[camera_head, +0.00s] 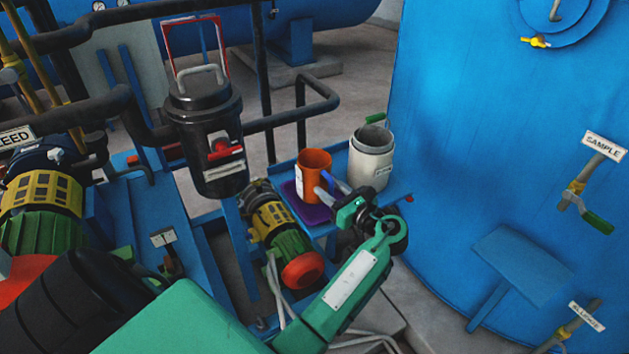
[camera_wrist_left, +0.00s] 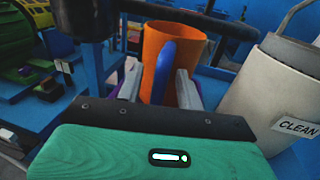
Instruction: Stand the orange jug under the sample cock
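The orange jug (camera_head: 315,168) stands upright on a purple mat (camera_head: 292,194) on a small blue table. Its blue handle (camera_wrist_left: 164,72) faces my left gripper. My left gripper (camera_head: 328,190) is at the jug's handle side; in the left wrist view its fingers (camera_wrist_left: 158,84) are apart, one on each side of the handle, with a gap showing. The sample cock (camera_head: 573,192), with a green lever and a SAMPLE label (camera_head: 604,146), sticks out from the big blue tank at the right. A blue shelf (camera_head: 522,264) is below it. My right gripper is not in view.
A grey-white container (camera_head: 371,160) labelled CLEAN stands right of the jug. A black canister (camera_head: 205,135) is behind left. A green-and-yellow pump (camera_head: 275,225) is left of the table. Another labelled tap (camera_head: 575,325) sits below the shelf, which looks empty.

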